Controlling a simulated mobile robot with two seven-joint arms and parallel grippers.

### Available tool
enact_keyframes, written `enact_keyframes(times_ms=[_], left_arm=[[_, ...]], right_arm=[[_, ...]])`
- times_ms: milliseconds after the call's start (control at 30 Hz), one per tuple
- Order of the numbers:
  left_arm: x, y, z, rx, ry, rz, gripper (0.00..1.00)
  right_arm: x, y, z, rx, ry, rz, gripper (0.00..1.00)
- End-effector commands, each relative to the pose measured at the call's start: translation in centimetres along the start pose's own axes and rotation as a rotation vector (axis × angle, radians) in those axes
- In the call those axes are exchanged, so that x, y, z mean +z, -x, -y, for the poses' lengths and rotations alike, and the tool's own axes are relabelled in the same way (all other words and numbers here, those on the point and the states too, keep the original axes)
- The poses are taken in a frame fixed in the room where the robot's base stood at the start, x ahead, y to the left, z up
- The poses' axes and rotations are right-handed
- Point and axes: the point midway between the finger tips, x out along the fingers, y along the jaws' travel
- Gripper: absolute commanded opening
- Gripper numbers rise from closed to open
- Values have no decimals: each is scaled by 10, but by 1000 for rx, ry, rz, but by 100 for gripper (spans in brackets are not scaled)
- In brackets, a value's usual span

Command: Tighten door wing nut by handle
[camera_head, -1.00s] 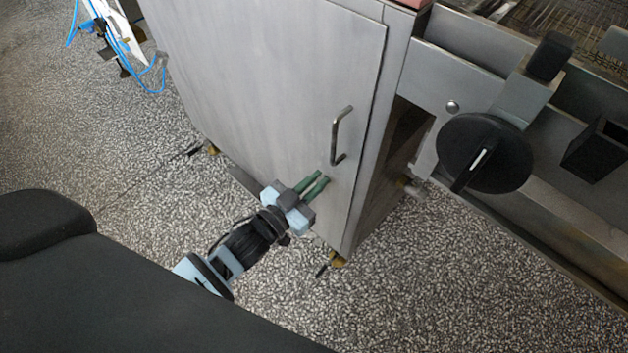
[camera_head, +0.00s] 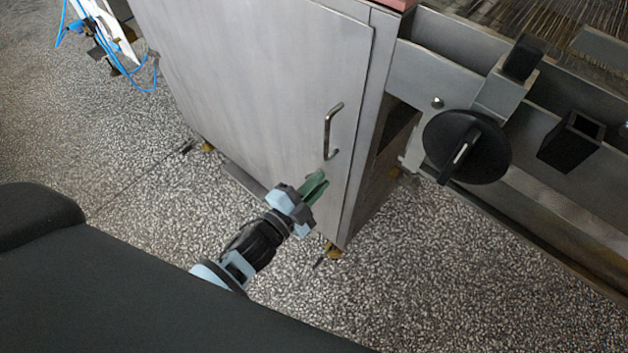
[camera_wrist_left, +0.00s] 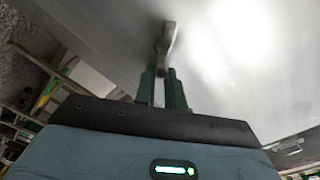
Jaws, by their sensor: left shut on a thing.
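The grey cabinet door (camera_head: 250,85) has a bent metal bar handle (camera_head: 327,135) near its right edge. My left gripper (camera_head: 318,182) is at the door face just below this handle, its green fingers close together. In the left wrist view, a small grey metal wing nut (camera_wrist_left: 166,42) stands at the fingertips (camera_wrist_left: 164,75), and the fingers are shut on it. In the head view the wing nut is hidden by the fingers. My right gripper is in neither view.
A black round knob (camera_head: 467,147) and a metal frame (camera_head: 430,75) stand to the right of the cabinet. A black square tube (camera_head: 572,142) sits further right. Speckled floor (camera_head: 420,270) is open in front. Blue cables (camera_head: 140,80) lie at the far left.

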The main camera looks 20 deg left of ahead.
Motion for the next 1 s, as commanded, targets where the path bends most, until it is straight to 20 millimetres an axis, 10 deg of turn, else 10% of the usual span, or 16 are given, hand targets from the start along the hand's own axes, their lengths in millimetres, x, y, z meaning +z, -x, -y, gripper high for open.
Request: enact_keyframes(times_ms=[1000], left_arm=[[6, 2, -22, 10, -636, -1, 0]], right_arm=[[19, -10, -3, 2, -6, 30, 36]])
